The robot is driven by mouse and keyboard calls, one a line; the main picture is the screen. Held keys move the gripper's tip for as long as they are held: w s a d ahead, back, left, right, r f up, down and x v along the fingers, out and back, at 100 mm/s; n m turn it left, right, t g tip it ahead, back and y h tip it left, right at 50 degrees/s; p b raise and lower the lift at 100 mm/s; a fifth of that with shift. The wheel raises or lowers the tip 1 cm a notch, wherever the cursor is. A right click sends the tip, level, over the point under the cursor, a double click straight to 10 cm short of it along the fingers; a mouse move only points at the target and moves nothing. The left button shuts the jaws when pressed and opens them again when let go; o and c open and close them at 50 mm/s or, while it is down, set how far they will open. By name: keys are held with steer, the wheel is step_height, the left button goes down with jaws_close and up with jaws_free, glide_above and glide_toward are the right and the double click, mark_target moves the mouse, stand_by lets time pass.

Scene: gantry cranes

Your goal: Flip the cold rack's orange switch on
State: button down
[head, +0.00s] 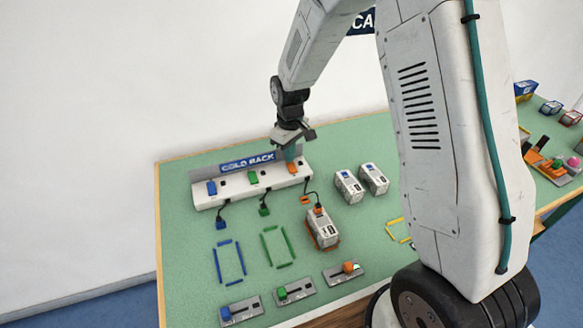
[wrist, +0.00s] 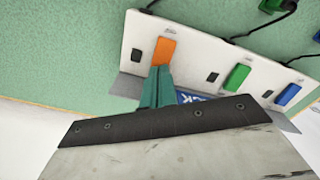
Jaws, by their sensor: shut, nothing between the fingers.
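The cold rack (head: 240,185) is a white strip with a blue sign on the green table. Its orange switch (head: 293,168) is at the right end, beside a small dark socket or light. In the wrist view the orange switch (wrist: 165,50) shows just beyond my fingertips. My gripper (head: 291,155) is shut and empty, its green fingers pointing down at the switch. In the wrist view the fingertips (wrist: 157,72) overlap the switch's near edge; I cannot tell whether they touch it. Whether the switch is on or off is unclear.
The rack also has a green switch (head: 253,177) and a blue switch (head: 211,187). A white box (head: 322,229) with an orange plug stands in front of the orange switch. Two white boxes (head: 349,187) (head: 374,179) stand to the right. Lever panels (head: 294,291) line the front edge.

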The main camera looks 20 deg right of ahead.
steer(key=shift+f, duration=0.7)
steer(key=shift+r, duration=3.55)
steer(key=s+d+r+m, duration=0.1)
steer(key=s+r+m, duration=0.1)
steer(key=s+r, duration=0.4)
steer(key=s+d+r+m+t, duration=0.1)
steer(key=s+r, duration=0.6)
steer(key=s, duration=0.9)
steer(key=s+d+r+m, duration=0.1)
steer(key=s+r+m, duration=0.2)
steer(key=s+r, duration=0.4)
steer(key=s, duration=0.5)
